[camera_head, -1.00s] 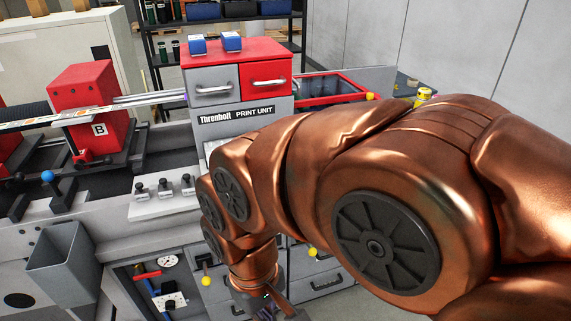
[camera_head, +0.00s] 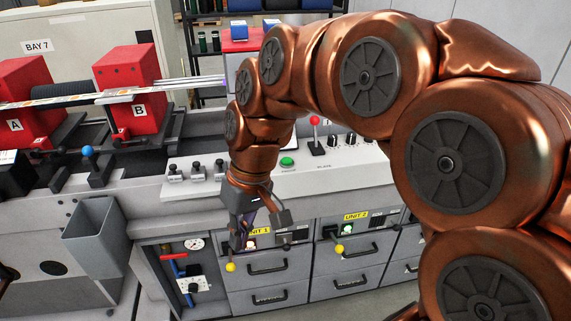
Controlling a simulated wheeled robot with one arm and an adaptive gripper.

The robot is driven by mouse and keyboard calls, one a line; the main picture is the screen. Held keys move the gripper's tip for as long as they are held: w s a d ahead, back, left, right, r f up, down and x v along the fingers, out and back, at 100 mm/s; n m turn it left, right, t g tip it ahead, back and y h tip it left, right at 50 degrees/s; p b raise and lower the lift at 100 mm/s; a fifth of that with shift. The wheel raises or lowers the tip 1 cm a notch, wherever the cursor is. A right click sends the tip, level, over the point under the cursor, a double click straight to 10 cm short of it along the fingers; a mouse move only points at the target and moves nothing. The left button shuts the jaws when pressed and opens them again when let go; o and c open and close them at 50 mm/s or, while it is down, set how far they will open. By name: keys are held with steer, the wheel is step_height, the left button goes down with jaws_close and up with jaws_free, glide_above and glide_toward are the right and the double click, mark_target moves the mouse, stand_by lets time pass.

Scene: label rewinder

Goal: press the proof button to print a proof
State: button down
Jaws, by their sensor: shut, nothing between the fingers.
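My gripper (camera_head: 241,238) points down at the front of the machine, close to the unit 1 panel, and is shut with nothing in it. It covers part of the yellow UNIT 1 label. A small lit button (camera_head: 250,242) shows right beside the fingertips; I cannot tell whether they touch. A similar lit button (camera_head: 347,230) sits on the unit 2 panel. A green button (camera_head: 287,162) is on the sloped console above, right of my wrist. No label reading proof is legible, so I cannot tell which is the proof button.
A red-knobbed lever (camera_head: 315,135) and black knobs (camera_head: 342,140) stand on the console. Yellow-knobbed levers (camera_head: 231,267) and (camera_head: 339,249) stick out below the panels. A grey bin (camera_head: 95,235) hangs at the left. Drawers (camera_head: 268,280) fill the lower front.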

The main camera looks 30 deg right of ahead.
steer(key=w+d+r+t+y+b, duration=0.1)
steer(key=w+d, duration=0.1)
steer(key=w, duration=0.3)
steer(key=w+d+r+t+y+b, duration=0.1)
steer(key=w+d+r, duration=0.1)
steer(key=w, duration=0.3)
step_height(320, 180, up, 2)
steer(key=m+t+y+b, duration=0.1)
steer(key=t+b, duration=0.2)
steer(key=t, duration=0.2)
glide_above(289, 160)
steer(key=shift+f, duration=0.1)
step_height(289, 160, down, 8)
steer(key=shift+r+b, duration=0.15)
steer(key=shift+b, duration=1.1)
steer(key=shift+f+b, duration=0.35)
steer(key=shift+f, duration=0.15)
steer(key=shift+f+b, duration=0.9)
steer(key=shift+b, duration=0.2)
steer(key=shift+r, duration=0.9)
